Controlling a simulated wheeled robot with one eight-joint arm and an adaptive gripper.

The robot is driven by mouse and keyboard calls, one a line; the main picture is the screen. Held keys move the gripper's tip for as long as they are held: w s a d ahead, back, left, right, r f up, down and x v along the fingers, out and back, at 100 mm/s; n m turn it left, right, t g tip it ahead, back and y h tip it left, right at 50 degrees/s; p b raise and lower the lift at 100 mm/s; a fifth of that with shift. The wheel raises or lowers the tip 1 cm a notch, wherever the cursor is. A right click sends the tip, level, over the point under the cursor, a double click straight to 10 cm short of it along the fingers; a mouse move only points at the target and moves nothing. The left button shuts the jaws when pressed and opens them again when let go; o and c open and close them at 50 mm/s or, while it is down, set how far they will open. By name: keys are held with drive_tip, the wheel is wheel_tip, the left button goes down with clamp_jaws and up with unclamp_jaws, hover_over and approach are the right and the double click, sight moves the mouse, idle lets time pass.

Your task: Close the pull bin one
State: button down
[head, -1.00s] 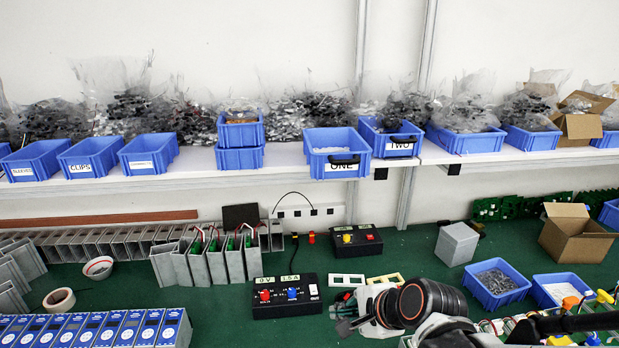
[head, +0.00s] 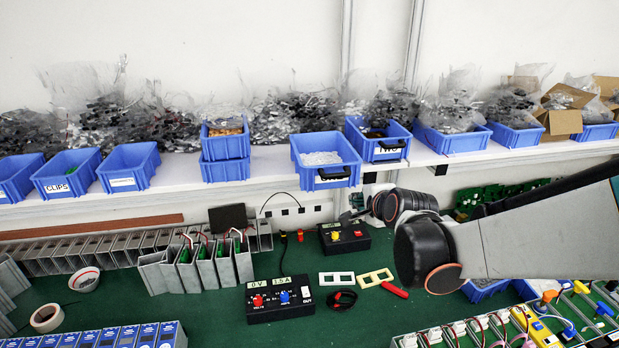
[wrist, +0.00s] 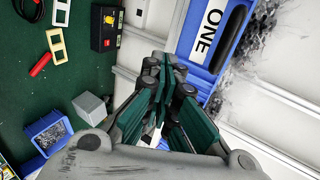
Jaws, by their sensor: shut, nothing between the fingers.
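The blue bin labelled ONE (head: 312,178) is on the shelf with its front jutting past the shelf edge, farther out than the bin TWO beside it. It has a black handle on its front and pale contents. In the wrist view its label face (wrist: 197,45) and black handle show close beyond my fingers at the top right. My gripper (head: 350,216) is in front of and below the bin, to its lower right in the head view. It is shut and empty, and it appears apart from the bin. In the wrist view the green-padded fingers (wrist: 165,72) point toward the bin.
Bin TWO (head: 391,151) stands to the right and stacked blue bins (head: 226,171) to the left on the shelf (head: 270,160). Below, the green bench holds a black control box (head: 343,238), another box (head: 280,298) and a red tool (head: 394,290).

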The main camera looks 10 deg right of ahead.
drive_tip(key=w+r+b+x, duration=0.1)
drive_tip(key=x, duration=0.7)
drive_tip(key=shift+r, duration=0.35)
drive_tip(key=shift+w, duration=0.15)
drive_tip(key=w+b, duration=0.2)
drive_tip(key=w, duration=0.7)
drive_tip(key=shift+w+b, duration=0.3)
drive_tip(key=shift+s, duration=0.15)
